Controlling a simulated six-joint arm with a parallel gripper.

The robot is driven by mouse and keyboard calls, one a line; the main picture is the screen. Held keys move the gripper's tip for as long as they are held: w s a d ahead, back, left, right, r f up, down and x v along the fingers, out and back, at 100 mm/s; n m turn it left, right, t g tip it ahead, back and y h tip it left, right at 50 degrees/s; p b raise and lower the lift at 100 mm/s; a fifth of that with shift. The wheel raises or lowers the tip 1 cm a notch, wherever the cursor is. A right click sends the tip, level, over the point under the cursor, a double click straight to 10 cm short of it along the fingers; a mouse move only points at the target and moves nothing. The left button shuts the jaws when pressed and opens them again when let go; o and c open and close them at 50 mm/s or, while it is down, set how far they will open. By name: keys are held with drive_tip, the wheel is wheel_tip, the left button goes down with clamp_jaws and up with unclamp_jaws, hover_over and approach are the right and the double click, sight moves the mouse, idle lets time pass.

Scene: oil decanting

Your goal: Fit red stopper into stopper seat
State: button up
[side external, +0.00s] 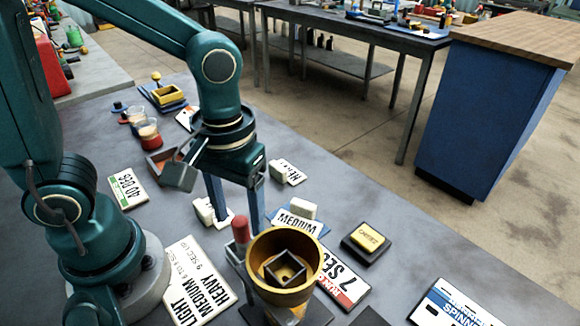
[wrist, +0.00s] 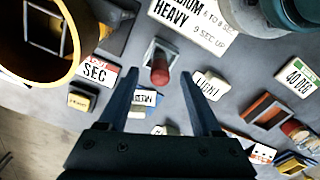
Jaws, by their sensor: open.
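The red stopper (side external: 240,229) stands upright just left of the large brass cup (side external: 284,264) in the side view. In the wrist view the red stopper (wrist: 159,75) appears between my fingertips, over a small pale square holder (wrist: 157,52). My gripper (side external: 238,222) points down with its jaws open; it also shows in the wrist view (wrist: 163,84). Nothing is held, and I cannot tell whether the fingertips are level with the stopper. The brass cup holds a dark square frame (side external: 285,270). I cannot pick out the stopper seat for certain.
A LIGHT/MEDIUM/HEAVY chart (side external: 196,287) lies left of the stopper. A SEC card (side external: 343,280) and a yellow block on a dark pad (side external: 367,241) lie right of the cup. Small white blocks with cards lie behind. The brass cup stands close beside the stopper.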

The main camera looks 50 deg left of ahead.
drive_tip(key=shift+f, duration=1.05)
clamp_jaws()
idle(0.7)
